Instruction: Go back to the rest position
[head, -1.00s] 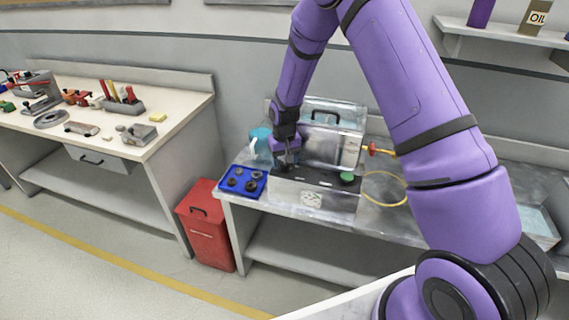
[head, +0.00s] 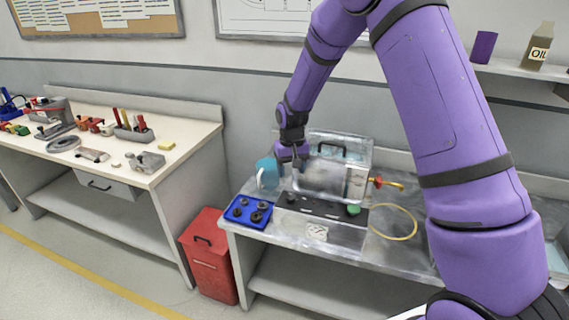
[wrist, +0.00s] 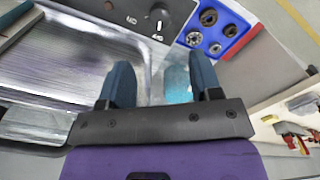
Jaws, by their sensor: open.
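My gripper (head: 296,165) is open and empty. It hangs above the left part of the metal bench, at the left end of a machine (head: 335,160) with a clear lid and a black control strip. In the wrist view my gripper (wrist: 160,85) shows its two dark fingers spread apart. Between and beyond them are the machine's metal edge, a light blue jug and a black knob (wrist: 159,13). A blue tray (head: 248,211) with several dark round parts lies on the bench left of the machine; it also shows in the wrist view (wrist: 233,20).
A light blue jug (head: 267,174) stands just behind the gripper. A yellow hose loop (head: 415,233) lies right of the machine. A red bin (head: 209,256) stands on the floor. A left workbench (head: 185,170) holds tools. The wall above the gripper is clear.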

